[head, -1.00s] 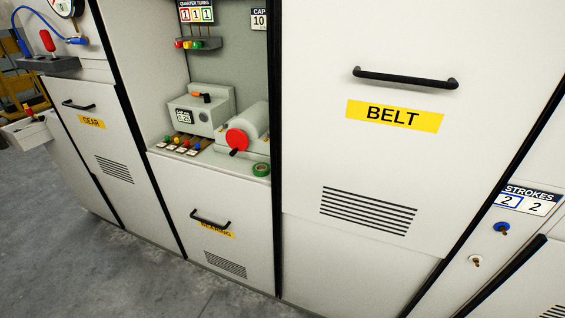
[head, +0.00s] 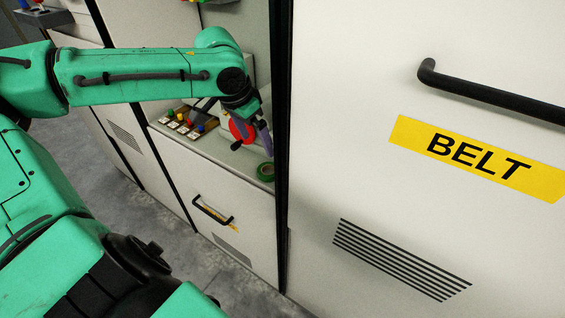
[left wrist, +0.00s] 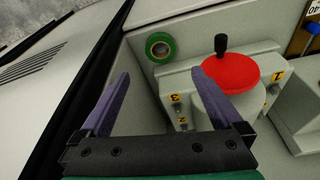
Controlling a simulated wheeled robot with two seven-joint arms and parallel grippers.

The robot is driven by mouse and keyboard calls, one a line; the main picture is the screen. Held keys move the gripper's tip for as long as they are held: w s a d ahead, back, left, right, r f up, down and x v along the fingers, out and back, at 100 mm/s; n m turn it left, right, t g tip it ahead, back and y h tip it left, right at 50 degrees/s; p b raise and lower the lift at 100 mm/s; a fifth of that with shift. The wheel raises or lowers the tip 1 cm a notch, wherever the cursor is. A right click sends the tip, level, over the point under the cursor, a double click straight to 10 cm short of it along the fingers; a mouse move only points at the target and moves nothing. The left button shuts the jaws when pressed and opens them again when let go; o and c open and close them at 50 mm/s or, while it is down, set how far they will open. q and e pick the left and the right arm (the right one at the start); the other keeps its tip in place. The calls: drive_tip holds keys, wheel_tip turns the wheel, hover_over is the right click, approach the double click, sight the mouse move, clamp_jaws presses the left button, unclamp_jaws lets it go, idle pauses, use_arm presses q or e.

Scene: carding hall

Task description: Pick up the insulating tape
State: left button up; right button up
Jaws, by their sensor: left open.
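The insulating tape is a green roll (head: 265,171) lying at the front right corner of the grey shelf ledge, close to the dark upright edge. In the left wrist view the roll (left wrist: 160,46) lies flat beyond the fingertips, roughly between their lines. My left gripper (head: 254,139) is open and empty, above the ledge and a little behind the roll in the head view. Its two purple fingers (left wrist: 161,76) are spread and do not touch the tape. My right gripper is not in view.
A red disc with a black knob (left wrist: 231,73) on a grey housing stands right beside the roll. Several small coloured knobs (head: 184,121) stand on the ledge to the left. A large BELT door (head: 430,215) closes off the right. A black drawer handle (head: 212,212) projects below.

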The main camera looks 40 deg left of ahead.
use_arm(q)
approach(270, 173)
drive_tip(key=x, duration=0.4)
drive_tip(key=b+x, duration=0.1)
drive_tip(key=x, duration=0.1)
drive_tip(key=shift+s, duration=0.3)
drive_tip(key=shift+w+f, duration=0.3)
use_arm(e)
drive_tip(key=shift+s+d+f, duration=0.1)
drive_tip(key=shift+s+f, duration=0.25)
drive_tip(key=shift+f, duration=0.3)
use_arm(q)
drive_tip(key=c, duration=1.3)
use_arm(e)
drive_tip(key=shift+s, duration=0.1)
use_arm(q)
drive_tip(key=shift+o, duration=0.2)
drive_tip(key=shift+r, duration=0.1)
